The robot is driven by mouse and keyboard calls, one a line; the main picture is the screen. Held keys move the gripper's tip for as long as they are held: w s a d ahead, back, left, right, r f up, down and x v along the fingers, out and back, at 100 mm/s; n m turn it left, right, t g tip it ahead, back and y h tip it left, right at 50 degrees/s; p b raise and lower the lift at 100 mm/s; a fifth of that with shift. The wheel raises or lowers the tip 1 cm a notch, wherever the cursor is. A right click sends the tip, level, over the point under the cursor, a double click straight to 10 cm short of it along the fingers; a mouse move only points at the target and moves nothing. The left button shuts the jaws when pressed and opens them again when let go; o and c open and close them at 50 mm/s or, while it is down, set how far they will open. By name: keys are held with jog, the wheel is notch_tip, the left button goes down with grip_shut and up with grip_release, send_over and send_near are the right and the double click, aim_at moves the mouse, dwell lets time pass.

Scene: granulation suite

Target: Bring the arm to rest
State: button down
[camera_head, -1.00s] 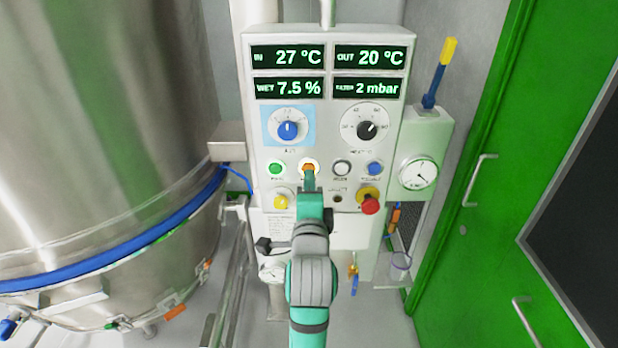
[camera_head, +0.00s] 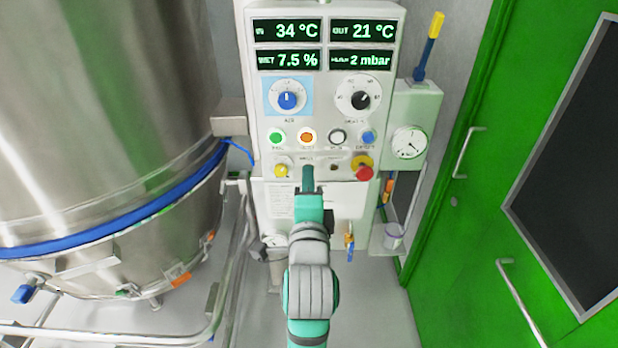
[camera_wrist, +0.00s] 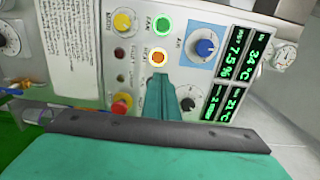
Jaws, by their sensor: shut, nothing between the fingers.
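My arm reaches up from the bottom middle of the head view. My gripper (camera_head: 308,172) is shut and empty, its tips in front of the panel just below the lit orange button. A gap to the panel cannot be measured from here. In the wrist view the shut green fingers (camera_wrist: 160,95) point at the panel, near the orange button (camera_wrist: 158,57). The control panel (camera_head: 385,15) carries displays reading IN 34 °C, OUT 21 °C, WET 7.5 % and 2 mbar. The green button (camera_head: 275,137) and the orange button (camera_head: 307,137) look lit.
A large steel vessel (camera_head: 100,110) with a blue band stands at the left, with a metal rail below it. A red knob (camera_head: 363,173) sits right of my gripper. A green door (camera_head: 440,220) with handles closes the right side. Floor shows below the panel.

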dwell(0.3)
jog(key=s+f+n+g, duration=0.1)
jog(key=s+f+n, duration=0.5)
jog(key=f, duration=0.6)
jog(key=s+f+n, duration=0.3)
jog(key=s+f, duration=0.6)
jog(key=f, duration=0.4)
jog(key=s+f+n, duration=0.3)
jog(key=s+n, duration=0.1)
jog(key=s, duration=0.9)
jog(key=s+a+f+n+g, duration=0.1)
jog(key=s+f+n, duration=0.3)
jog(key=s, duration=1)
jog(key=shift+a+n+g, duration=0.15)
jog(key=shift+n+g, duration=0.15)
jog(key=shift+n, duration=0.3)
